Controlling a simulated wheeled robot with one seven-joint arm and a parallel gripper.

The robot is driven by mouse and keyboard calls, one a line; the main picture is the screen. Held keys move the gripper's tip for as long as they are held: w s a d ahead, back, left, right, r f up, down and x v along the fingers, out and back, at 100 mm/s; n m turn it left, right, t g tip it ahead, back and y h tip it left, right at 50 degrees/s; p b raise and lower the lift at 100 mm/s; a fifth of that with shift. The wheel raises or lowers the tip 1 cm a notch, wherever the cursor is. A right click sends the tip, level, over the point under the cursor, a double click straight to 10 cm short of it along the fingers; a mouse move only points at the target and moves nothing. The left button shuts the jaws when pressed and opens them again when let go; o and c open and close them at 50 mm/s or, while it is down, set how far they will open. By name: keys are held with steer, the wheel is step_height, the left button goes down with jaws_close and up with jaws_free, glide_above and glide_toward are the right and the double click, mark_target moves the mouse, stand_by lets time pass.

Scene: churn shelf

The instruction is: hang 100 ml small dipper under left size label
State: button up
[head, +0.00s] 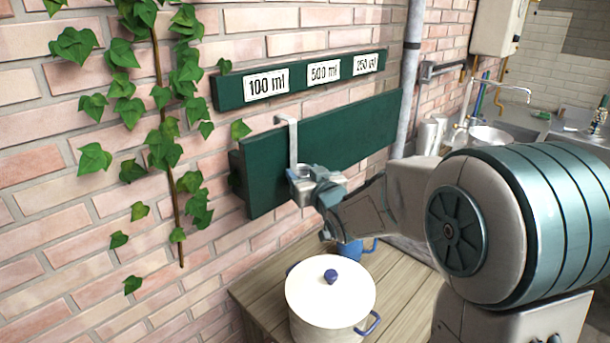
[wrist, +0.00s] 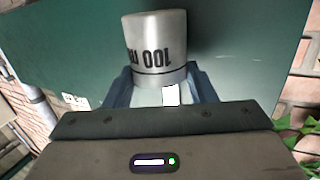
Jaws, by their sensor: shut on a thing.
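The 100 ml dipper shows in the wrist view as a small metal cup (wrist: 155,45) with its marking upside down. In the head view its grey handle (head: 292,140) rises upright, with a hooked top at the upper edge of the green board (head: 340,140). I cannot tell whether the hook rests on the board. My gripper (head: 303,178) is shut on the dipper low down, in front of the board's left part; its jaws also show in the wrist view (wrist: 160,90). The 100 ml label (head: 266,83) is the left one on the green strip above, roughly over the handle.
The 500 ml label (head: 323,72) and 250 ml label (head: 367,63) are farther right. Below, a white lidded pot (head: 330,300) and a blue vessel (head: 350,250) stand on a wooden table (head: 262,290). Ivy (head: 165,140) climbs the brick wall at left. A grey pipe (head: 408,80) runs beside the board's right end.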

steer(key=shift+f+b, duration=0.85)
steer(key=shift+b, duration=0.55)
stand_by(0.5)
steer(key=o, duration=1.2)
steer(key=shift+d, duration=0.1)
steer(key=s+d+f+m+g+h, duration=0.2)
steer(key=s+d+f+h, duration=0.1)
steer(key=s+d, duration=0.4)
steer(key=s+d+f+m+g+h, duration=0.1)
steer(key=s+d+f+g+h, duration=0.15)
steer(key=s+d, duration=0.45)
steer(key=s+f+g, duration=0.1)
steer(key=s+g, duration=0.1)
steer(key=s, duration=0.4)
steer(key=s+f+m+g, duration=0.1)
steer(key=s+f+g, duration=0.1)
steer(key=s, duration=0.4)
steer(key=s+f+g+h, duration=0.1)
steer(key=s+g, duration=0.3)
steer(key=s, duration=0.2)
steer(key=shift+s+d+f, duration=0.4)
